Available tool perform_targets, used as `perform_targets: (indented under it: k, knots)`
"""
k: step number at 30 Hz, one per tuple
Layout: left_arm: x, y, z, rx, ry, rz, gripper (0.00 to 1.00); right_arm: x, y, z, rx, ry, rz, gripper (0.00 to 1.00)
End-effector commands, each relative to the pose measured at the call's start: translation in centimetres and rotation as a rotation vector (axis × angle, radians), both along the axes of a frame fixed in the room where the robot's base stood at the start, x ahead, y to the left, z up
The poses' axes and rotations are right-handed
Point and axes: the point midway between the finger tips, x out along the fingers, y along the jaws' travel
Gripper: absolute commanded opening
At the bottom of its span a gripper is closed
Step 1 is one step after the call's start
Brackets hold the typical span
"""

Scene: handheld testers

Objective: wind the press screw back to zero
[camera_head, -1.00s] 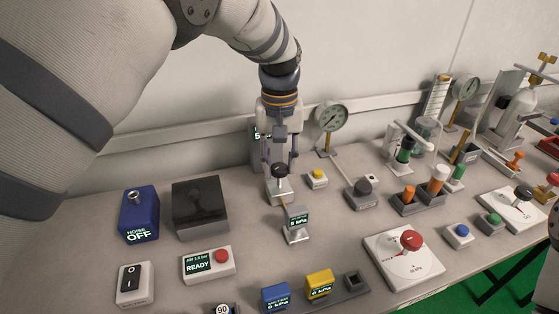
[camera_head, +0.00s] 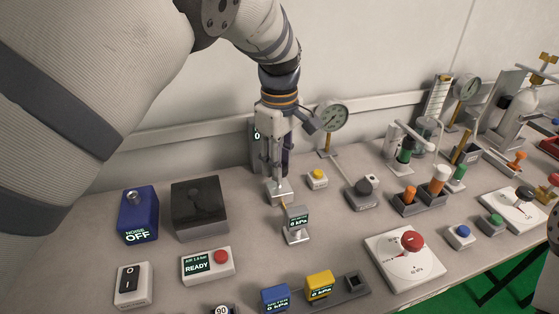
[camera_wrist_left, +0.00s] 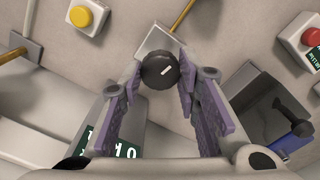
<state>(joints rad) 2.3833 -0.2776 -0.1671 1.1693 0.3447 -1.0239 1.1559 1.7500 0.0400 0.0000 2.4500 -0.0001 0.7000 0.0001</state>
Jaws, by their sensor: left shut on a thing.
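My left gripper (camera_head: 277,172) points down over the press (camera_head: 279,192) at the back of the bench. In the left wrist view its purple-padded fingers (camera_wrist_left: 160,80) are shut on the dark round knob of the press screw (camera_wrist_left: 158,71), which carries a white mark. In the head view the fingers hide the knob. The press display (camera_head: 256,135) behind the gripper reads 0. A small readout on a stand (camera_head: 297,222), joined to the press, appears to read 0 kPa. My right gripper is not in view.
A yellow button (camera_head: 317,177) and a dial gauge (camera_head: 332,115) stand close on the right. A dark box (camera_head: 200,208) and a blue noise unit (camera_head: 138,214) stand on the left. A red-knobbed plate (camera_head: 405,262) is front right. Bare bench lies between these things.

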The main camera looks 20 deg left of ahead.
Motion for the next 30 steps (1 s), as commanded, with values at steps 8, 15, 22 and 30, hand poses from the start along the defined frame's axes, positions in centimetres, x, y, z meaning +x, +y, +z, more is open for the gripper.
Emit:
perform_targets:
  k: [8,15,22,30]
  knots:
    - [-0.30,-0.06,-0.61,0.000,0.015,0.134,0.02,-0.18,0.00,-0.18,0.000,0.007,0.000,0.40]
    - [-0.33,-0.06,-0.64,0.000,0.016,0.184,0.02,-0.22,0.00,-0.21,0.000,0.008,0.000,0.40]
    - [-0.35,-0.07,-0.67,-0.001,0.017,0.194,0.02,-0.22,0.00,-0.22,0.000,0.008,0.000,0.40]
    - [-0.39,-0.07,-0.72,0.000,0.019,0.193,0.39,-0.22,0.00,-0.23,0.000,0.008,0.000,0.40]
